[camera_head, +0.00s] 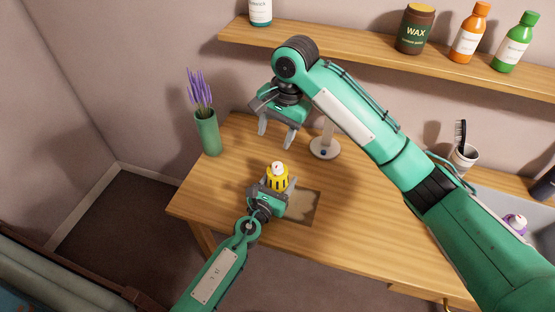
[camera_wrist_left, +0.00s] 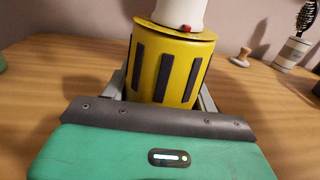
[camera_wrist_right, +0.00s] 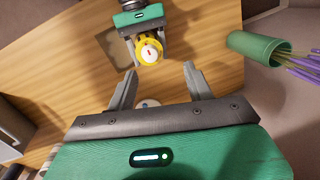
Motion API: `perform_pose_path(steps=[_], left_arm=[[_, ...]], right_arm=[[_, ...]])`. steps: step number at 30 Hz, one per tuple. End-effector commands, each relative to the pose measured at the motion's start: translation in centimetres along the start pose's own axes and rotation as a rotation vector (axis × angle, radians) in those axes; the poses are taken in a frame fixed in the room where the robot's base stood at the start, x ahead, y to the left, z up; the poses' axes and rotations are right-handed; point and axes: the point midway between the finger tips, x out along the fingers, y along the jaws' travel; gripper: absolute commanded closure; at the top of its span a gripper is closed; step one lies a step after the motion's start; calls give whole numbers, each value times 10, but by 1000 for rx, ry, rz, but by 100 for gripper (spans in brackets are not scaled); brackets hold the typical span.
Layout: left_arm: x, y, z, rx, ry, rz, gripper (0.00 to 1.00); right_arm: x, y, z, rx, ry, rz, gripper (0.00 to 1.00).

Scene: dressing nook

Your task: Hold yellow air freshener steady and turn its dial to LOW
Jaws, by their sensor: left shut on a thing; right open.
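The yellow air freshener (camera_head: 276,183) stands upright on the wooden table. It has dark vertical slots and a white dial (camera_head: 277,168) on top with a red mark, also seen from above in the right wrist view (camera_wrist_right: 149,53). My left gripper (camera_head: 273,186) is shut around its yellow body (camera_wrist_left: 172,68); the fingers show at both sides in the left wrist view. My right gripper (camera_head: 277,138) is open and empty. It hangs above the table, behind the air freshener and apart from it. The dial's lettering is too small to read.
A green vase (camera_head: 207,132) with purple flowers stands at the table's back left. A white round-based stand (camera_head: 324,148) is behind and right of the air freshener. A cup with a brush (camera_head: 464,157) stands farther right. A wooden shelf (camera_head: 370,57) with bottles runs above.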

Motion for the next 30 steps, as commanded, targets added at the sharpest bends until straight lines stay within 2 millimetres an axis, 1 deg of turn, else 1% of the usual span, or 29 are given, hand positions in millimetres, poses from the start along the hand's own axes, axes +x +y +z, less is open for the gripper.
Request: perform_pose_path(steps=[3, 9, 12, 15, 18, 23, 26, 30], left_arm=[[0, 0, 0, 1, 1, 0, 68], [0, 0, 0, 1, 1, 0, 68], [0, 0, 0, 1, 1, 0, 68], [0, 0, 0, 1, 1, 0, 68], [0, 0, 0, 1, 1, 0, 68], [0, 0, 0, 1, 1, 0, 68], [0, 0, 0, 0, 1, 0, 68], [0, 0, 0, 0, 1, 0, 68]], right_arm=[[-2, -3, 0, -219, 15, 41, 47], [-3, -5, -2, -579, 15, 113, 47], [-4, -4, -4, -729, 7, 146, 47], [-4, -3, -7, -842, -4, 172, 47], [-4, -2, -8, -921, -12, 189, 47], [0, 0, -9, -975, -20, 200, 47], [10, 2, -10, -979, -22, 201, 47], [35, 6, -12, -977, -23, 202, 47]])
